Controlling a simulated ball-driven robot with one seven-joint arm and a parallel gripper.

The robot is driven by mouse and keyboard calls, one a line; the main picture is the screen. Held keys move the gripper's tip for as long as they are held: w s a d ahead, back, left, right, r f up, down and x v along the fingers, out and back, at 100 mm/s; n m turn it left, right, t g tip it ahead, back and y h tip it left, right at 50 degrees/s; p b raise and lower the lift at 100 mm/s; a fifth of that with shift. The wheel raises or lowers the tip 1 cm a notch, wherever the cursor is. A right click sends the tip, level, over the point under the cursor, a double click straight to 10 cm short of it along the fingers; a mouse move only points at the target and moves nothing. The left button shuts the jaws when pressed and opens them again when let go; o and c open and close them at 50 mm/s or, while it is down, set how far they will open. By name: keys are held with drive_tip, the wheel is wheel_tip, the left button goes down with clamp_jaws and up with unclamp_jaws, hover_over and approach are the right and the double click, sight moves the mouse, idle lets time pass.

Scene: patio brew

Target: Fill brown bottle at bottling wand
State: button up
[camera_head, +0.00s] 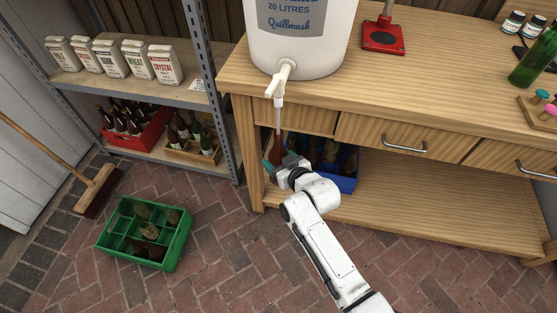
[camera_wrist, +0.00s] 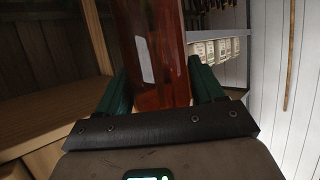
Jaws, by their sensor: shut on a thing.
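A brown bottle (camera_head: 278,152) stands upright under the bottling wand (camera_head: 279,116), which hangs from the tap (camera_head: 284,78) of the white 20-litre bucket (camera_head: 300,35). The wand's lower end meets the bottle's neck; I cannot tell how deep it goes in. My gripper (camera_head: 276,163) is shut on the bottle, with green fingers on either side. In the wrist view the brown bottle (camera_wrist: 158,50) fills the space between the fingers of my gripper (camera_wrist: 160,88) and carries a pale label patch. Its fill level is unclear.
A blue crate (camera_head: 345,184) with bottles sits on the bench's lower shelf, right behind my gripper. A green crate (camera_head: 118,256) with some bottles lies on the brick floor. The wooden bench (camera_head: 440,90) has drawers above. A metal shelf (camera_head: 215,90) stands left.

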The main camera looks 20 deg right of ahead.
drive_tip(key=shift+r+p, duration=0.7)
drive_tip(key=shift+r, duration=0.5)
idle(6.8)
